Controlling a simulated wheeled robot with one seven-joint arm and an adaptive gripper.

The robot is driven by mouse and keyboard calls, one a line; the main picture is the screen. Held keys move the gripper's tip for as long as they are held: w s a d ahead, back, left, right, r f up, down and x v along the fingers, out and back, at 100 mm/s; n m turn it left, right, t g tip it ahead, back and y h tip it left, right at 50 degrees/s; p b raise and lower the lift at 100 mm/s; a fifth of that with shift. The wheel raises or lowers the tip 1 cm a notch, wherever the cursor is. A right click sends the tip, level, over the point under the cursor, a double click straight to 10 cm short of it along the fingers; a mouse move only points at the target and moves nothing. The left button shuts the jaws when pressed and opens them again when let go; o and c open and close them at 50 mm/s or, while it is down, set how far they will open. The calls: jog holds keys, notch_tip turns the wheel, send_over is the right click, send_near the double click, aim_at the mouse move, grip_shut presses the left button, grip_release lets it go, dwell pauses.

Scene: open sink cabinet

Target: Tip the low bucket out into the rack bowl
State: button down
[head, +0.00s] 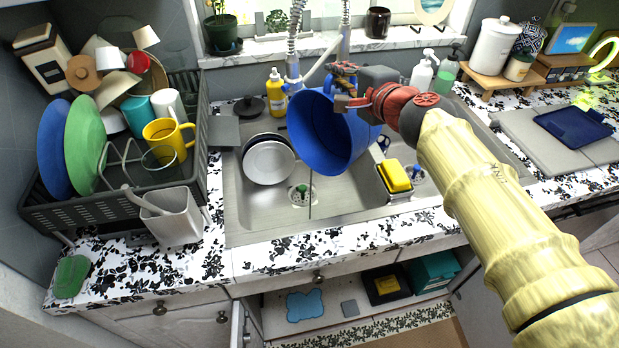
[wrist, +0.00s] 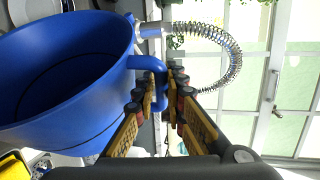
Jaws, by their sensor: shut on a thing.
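The blue bucket (head: 318,140) hangs over the sink, tilted with its mouth toward the head camera. I see no contents inside it. My gripper (head: 345,92) is shut on the bucket's side handle; the wrist view shows the fingers (wrist: 160,95) around the blue handle, with the bucket (wrist: 75,75) to the left. The dish rack (head: 120,205) stands left of the sink, well apart from the bucket. Bowls sit among its dishes, including a white one (head: 114,83) leaning near the back; I cannot tell which is the rack bowl.
The rack also holds a green plate (head: 85,145), a blue plate (head: 53,145) and a yellow mug (head: 168,135). Plates (head: 268,163) lie in the sink. The spring faucet (head: 293,60) rises behind the bucket. A yellow sponge (head: 395,175) sits right of it.

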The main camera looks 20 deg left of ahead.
jog(key=w+d, duration=0.1)
jog(key=w, duration=0.1)
jog(key=w+d+f+m, duration=0.1)
jog(key=w, duration=0.1)
jog(key=w+d+f+m+g, duration=0.1)
jog(key=w, duration=0.1)
jog(key=shift+f, duration=0.25)
jog(key=shift+w+d+f+m+g, duration=0.25)
jog(key=shift+w+f, duration=0.1)
jog(key=shift+w, duration=0.1)
jog(key=shift+w+d+f+m+g, duration=0.15)
jog(key=shift+w+d+f, duration=0.05)
jog(key=shift+w+f, duration=0.2)
jog(key=w+d+f+m+g+y, duration=0.1)
jog(key=w+d+f+m+g, duration=0.2)
jog(key=w, duration=0.4)
jog(key=w+d+f+m+g+y, duration=0.1)
jog(key=w+d+f+m+g, duration=0.2)
jog(key=w+f, duration=0.4)
jog(key=shift+w+d+f+m+y, duration=0.2)
jog(key=shift+d+m+y, duration=0.35)
jog(key=shift+m, duration=0.55)
jog(key=shift+d+r, duration=0.1)
